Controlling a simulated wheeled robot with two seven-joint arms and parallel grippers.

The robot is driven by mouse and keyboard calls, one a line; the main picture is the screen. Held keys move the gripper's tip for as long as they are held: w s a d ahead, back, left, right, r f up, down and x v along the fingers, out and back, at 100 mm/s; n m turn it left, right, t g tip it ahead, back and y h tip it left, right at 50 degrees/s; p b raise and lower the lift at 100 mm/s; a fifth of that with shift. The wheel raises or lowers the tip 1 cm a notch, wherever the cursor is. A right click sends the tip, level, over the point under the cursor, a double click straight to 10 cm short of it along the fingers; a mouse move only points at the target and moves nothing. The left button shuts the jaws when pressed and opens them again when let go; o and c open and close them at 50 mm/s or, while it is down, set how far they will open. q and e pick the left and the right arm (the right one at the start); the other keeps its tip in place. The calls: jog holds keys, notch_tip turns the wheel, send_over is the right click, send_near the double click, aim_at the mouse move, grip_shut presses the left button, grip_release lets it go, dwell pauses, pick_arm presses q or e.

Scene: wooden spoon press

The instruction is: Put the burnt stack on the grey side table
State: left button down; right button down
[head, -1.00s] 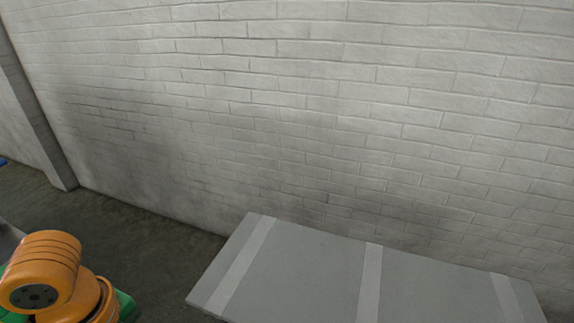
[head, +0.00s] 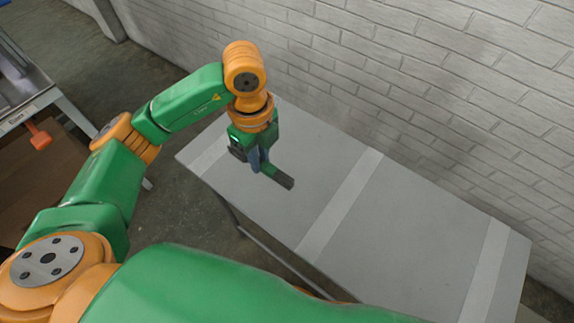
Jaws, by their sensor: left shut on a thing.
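The grey side table (head: 400,215) stands along the wall, its grey top crossed by lighter bands. My left gripper (head: 258,160) is over the left part of the table top and points down. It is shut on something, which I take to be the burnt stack. My right gripper is not in view.
The rest of the table top is bare. A white brick wall (head: 450,80) runs behind it. At the left, across the floor, stands another table or frame (head: 30,85) with an orange object (head: 38,137) by it.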

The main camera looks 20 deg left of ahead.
pick_arm(q)
send_over(284, 169)
jog(key=s, duration=0.2)
notch_tip(284, 169, down, 6)
jog(key=shift+s+d+r, duration=0.1)
jog(key=shift+s+r, duration=0.05)
jog(key=shift+r, duration=0.05)
jog(key=f, duration=0.3)
jog(key=shift+w+d+f, duration=0.2)
jog(key=shift+f, duration=0.1)
jog(key=shift+f, duration=0.1)
jog(key=shift+f, duration=0.15)
jog(key=c, duration=0.8)
grip_release()
notch_tip(284, 169, up, 13)
jog(key=shift+f, duration=0.2)
